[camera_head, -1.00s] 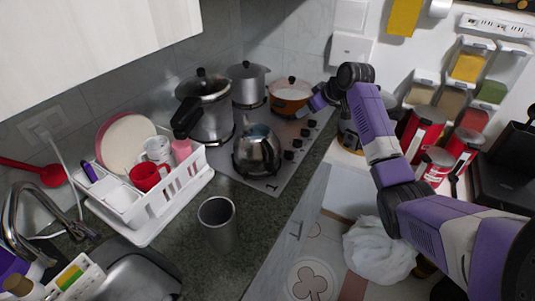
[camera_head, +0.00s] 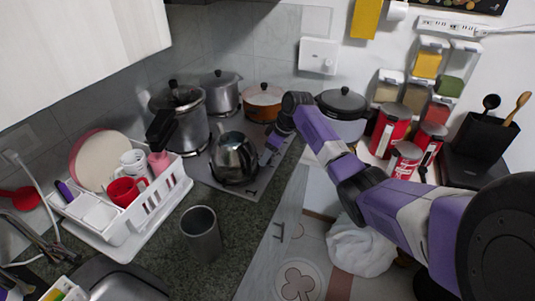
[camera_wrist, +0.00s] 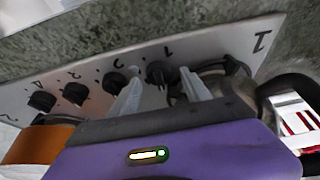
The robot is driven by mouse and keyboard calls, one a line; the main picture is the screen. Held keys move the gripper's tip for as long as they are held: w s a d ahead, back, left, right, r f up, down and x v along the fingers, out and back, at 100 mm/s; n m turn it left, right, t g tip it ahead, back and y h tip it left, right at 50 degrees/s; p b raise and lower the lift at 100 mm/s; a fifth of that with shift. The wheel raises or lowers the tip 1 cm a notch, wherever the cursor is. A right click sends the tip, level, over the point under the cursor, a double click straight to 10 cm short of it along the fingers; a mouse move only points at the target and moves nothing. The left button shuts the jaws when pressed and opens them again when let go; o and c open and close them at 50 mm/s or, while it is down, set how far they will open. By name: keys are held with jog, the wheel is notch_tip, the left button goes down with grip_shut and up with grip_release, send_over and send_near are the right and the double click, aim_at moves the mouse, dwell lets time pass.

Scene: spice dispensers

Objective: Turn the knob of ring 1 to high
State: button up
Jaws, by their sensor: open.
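The stove panel (camera_wrist: 215,50) shows in the wrist view with a row of black knobs marked 1 to 4. The knob of ring 1 (camera_wrist: 160,72) is nearest the panel's right end, by the printed 1. My gripper (camera_wrist: 161,88) is open, with its two pale fingers pointing at this knob. The knob appears between the fingertips; I cannot tell whether they touch it. In the head view, my gripper (camera_head: 270,150) is at the right edge of the stove (camera_head: 262,178), beside the kettle, and the knobs are mostly hidden there.
A steel kettle (camera_head: 233,158) stands on the stove close to my gripper. A pressure cooker (camera_head: 180,122), a grey pot (camera_head: 220,90) and an orange pan (camera_head: 262,104) stand behind. A grey cup (camera_head: 201,234) and a white dish rack (camera_head: 148,205) are on the counter.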

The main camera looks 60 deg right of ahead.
jog(key=shift+w+f, duration=0.1)
jog(key=shift+f, duration=0.2)
grip_shut()
jog(key=shift+r, duration=0.1)
jog(key=shift+a+m+p, duration=0.1)
jog(key=shift+m+p, duration=0.6)
jog(key=shift+p, duration=0.05)
jog(key=shift+m+h+p, duration=0.5)
jog(key=shift+m, duration=0.2)
jog(key=shift+w+m+h, duration=0.1)
jog(key=shift+m+h, duration=0.7)
jog(key=shift+m, duration=1.3)
